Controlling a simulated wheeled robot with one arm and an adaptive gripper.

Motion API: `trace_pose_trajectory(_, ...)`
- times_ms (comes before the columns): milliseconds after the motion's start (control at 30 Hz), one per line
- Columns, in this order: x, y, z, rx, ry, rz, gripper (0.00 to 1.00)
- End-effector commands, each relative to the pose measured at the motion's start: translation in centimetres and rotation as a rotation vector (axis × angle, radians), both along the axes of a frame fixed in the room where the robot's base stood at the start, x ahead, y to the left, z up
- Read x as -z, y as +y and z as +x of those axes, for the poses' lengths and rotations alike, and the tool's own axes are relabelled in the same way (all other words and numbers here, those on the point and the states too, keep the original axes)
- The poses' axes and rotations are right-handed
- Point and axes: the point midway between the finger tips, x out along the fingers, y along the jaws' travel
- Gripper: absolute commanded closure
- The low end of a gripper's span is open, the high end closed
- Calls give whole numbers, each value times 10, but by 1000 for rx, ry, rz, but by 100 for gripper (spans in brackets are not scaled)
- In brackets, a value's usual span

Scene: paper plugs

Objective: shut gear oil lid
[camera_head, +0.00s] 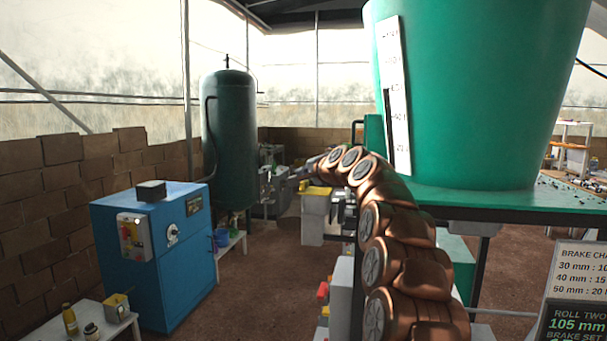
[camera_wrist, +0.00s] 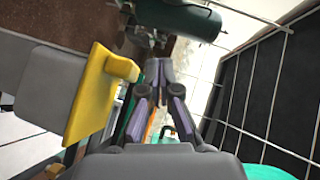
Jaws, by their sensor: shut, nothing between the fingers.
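A yellow lid (camera_wrist: 92,92) with a knob on its edge is in the wrist view, left of my gripper (camera_wrist: 158,72), beside a grey box (camera_wrist: 38,85). In the head view, yellow (camera_head: 317,190) shows on top of a pale grey box (camera_head: 313,216) in the middle distance. I see no label that marks it as gear oil, and I cannot tell how far the lid stands open. My gripper is shut and empty, with its fingertips together to the right of the lid, apart from it. In the head view my gripper is small and far off, near the box.
A large green tub (camera_head: 480,100) stands close on the right, on a green table (camera_head: 500,200). A blue cabinet (camera_head: 150,255) and a dark green tank (camera_head: 229,135) are on the left. Bare brown floor (camera_head: 250,285) lies between. Dark mesh (camera_wrist: 275,90) fills the wrist view's right.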

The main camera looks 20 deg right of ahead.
Motion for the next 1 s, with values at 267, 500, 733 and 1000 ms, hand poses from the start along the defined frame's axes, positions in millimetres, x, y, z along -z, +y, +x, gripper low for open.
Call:
trace_pose_trajectory(267, -30, 0, 0, 0, 0, 0, 100)
trace_pose_trajectory(500, -47, 6, -10, 0, -1, -1, 100)
trace_pose_trajectory(733, -76, 21, -35, 1, -5, -1, 100)
trace_pose_trajectory(1000, -102, 34, -55, 1, -4, -3, 100)
